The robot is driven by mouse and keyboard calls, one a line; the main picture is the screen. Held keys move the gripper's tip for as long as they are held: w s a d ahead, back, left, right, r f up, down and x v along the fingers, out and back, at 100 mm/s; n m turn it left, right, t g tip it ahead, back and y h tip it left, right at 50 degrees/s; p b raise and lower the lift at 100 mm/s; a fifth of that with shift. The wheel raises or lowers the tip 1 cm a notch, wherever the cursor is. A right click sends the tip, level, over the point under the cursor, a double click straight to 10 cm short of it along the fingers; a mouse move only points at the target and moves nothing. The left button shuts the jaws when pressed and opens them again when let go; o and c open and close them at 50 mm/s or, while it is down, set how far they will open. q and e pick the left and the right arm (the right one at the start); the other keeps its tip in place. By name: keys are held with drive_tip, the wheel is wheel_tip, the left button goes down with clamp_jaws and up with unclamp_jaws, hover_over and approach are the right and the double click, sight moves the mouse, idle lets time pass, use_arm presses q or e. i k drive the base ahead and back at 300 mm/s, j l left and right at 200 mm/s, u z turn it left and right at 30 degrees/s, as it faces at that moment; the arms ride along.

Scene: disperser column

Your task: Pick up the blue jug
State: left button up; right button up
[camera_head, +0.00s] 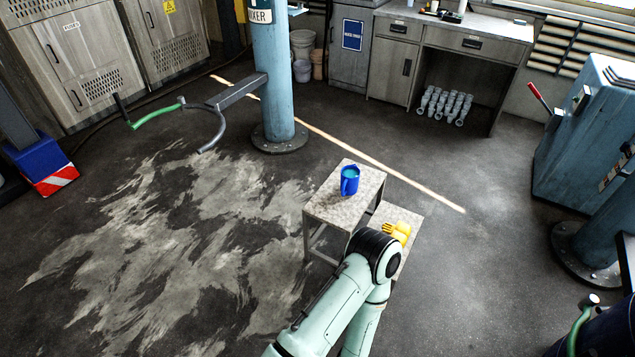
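The blue jug (350,181) stands upright on the upper grey top of a small step-like stand (330,207) near the middle of the head view. Its inside looks lighter blue. One of my arms, pale green with a black joint, comes up from the bottom edge and ends just in front of the stand, apart from the jug in the picture. It covers part of the stand's lower step (413,219). I see no gripper fingers of either arm, and nothing holds the jug.
A yellow object (398,231) sits on the lower step beside my arm. A blue column (276,90) with a curved metal arm rises behind the stand. A workbench (465,28) stands at the back and a blue-grey machine (580,150) at right. The floor left of the stand is clear.

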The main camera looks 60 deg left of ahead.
sight(349, 175)
drive_tip(key=u, duration=1.95)
drive_tip(key=i+l+u, duration=0.2)
drive_tip(key=l, duration=0.15)
drive_tip(key=i+l+u, duration=0.25)
drive_tip(key=i, duration=0.2)
drive_tip(key=i+l+u, duration=0.25)
drive_tip(key=i, duration=0.2)
drive_tip(key=i+j, duration=0.2)
drive_tip(key=i, duration=0.15)
drive_tip(key=i+j+u, duration=0.1)
drive_tip(key=i, duration=0.3)
drive_tip(key=i+j, duration=0.2)
drive_tip(key=i, duration=0.15)
drive_tip(key=u, duration=0.05)
